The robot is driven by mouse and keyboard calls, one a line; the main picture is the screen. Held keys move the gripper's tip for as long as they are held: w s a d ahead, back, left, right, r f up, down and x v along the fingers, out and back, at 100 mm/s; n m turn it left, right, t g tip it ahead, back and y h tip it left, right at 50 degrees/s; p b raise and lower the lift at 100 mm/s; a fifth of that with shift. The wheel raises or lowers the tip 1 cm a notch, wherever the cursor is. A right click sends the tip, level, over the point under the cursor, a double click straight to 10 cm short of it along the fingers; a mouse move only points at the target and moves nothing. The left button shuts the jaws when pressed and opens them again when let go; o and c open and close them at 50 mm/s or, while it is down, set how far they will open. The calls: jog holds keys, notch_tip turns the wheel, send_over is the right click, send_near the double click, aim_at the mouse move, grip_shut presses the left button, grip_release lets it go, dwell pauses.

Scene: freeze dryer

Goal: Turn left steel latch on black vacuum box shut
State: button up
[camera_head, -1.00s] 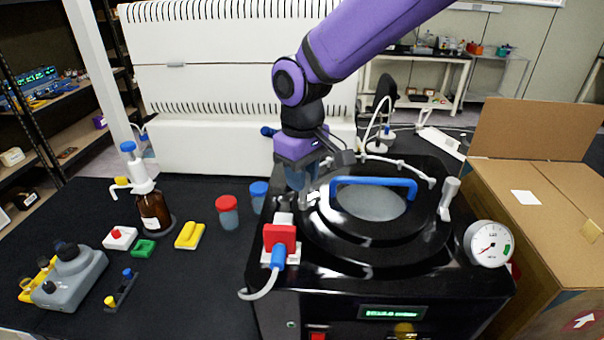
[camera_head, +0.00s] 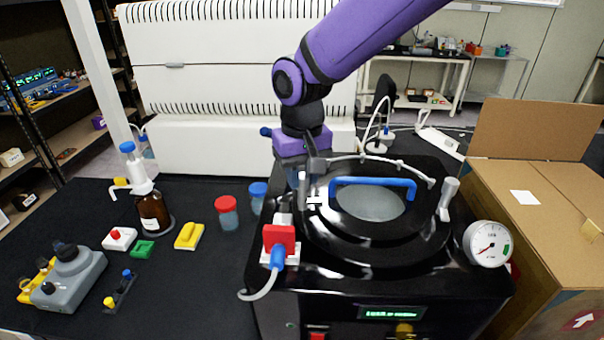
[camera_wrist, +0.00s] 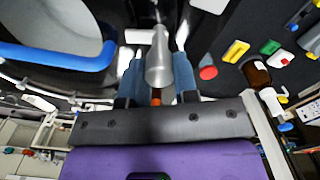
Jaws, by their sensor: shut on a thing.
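The black vacuum box (camera_head: 380,300) stands in front of me with a round lid and a blue lid handle (camera_head: 372,183). The left steel latch (camera_head: 303,190) is at the left of the lid; in the wrist view its steel grip (camera_wrist: 158,62) stands between my fingers. My gripper (camera_wrist: 158,75) is shut on this latch, one blue-grey finger on each side. In the head view my gripper (camera_head: 297,180) points down at the lid's left side and partly hides the latch. The right steel latch (camera_head: 447,197) stands at the lid's right side, free of me.
A red-topped valve (camera_head: 279,238) with a blue hose end is at the box's front left. A pressure gauge (camera_head: 488,243) is at its right, beside a cardboard box (camera_head: 545,215). Jars (camera_head: 228,212) and a brown bottle (camera_head: 153,210) stand on the left.

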jog(key=o, duration=0.9)
notch_tip(320, 180, up, 10)
jog(key=shift+r, duration=0.4)
